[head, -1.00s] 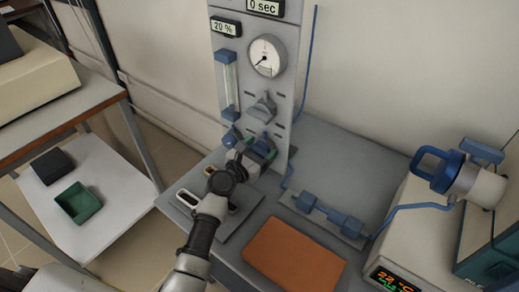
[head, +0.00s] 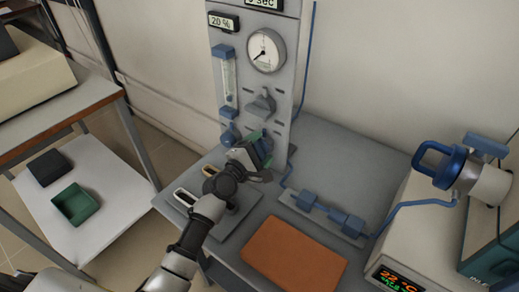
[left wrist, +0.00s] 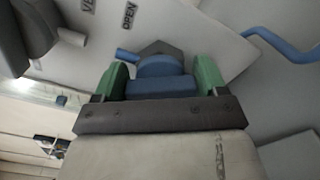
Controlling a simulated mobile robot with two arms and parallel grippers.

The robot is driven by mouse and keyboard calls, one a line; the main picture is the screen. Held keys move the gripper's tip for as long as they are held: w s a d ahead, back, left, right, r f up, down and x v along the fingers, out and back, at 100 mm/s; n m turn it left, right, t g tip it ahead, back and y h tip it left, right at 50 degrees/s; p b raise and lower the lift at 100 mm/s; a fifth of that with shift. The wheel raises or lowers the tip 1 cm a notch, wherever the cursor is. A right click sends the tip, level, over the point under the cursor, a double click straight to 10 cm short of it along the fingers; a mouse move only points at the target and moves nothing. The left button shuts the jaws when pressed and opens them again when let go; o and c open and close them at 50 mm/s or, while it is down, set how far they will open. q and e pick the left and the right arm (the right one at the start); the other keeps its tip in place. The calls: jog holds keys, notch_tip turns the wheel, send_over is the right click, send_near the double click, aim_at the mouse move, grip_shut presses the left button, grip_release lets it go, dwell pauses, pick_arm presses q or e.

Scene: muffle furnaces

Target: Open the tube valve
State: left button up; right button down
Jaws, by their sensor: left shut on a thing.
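The tube valve's blue handle (left wrist: 160,87) shows in the left wrist view, on the grey panel beside the printed word OPEN. My left gripper (left wrist: 160,76) has one green finger on each side of the handle and is shut on it. My right gripper is not in view.
A round gauge (head: 266,50) and a grey knob (head: 261,103) are above my gripper. Another blue knob (head: 230,133) is close on its left.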

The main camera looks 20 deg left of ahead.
pick_arm(q)
jog(key=m, duration=0.3)
jog(key=shift+f+m, duration=0.15)
jog(key=shift+m, duration=1.35)
jog(key=shift+f, duration=0.1)
jog(key=o, duration=0.9)
jog(key=shift+s, duration=0.15)
jog(key=v, duration=1)
jog(key=shift+s+a+b, duration=0.1)
jog(key=shift+s+b, duration=0.2)
jog(key=shift+b, duration=0.05)
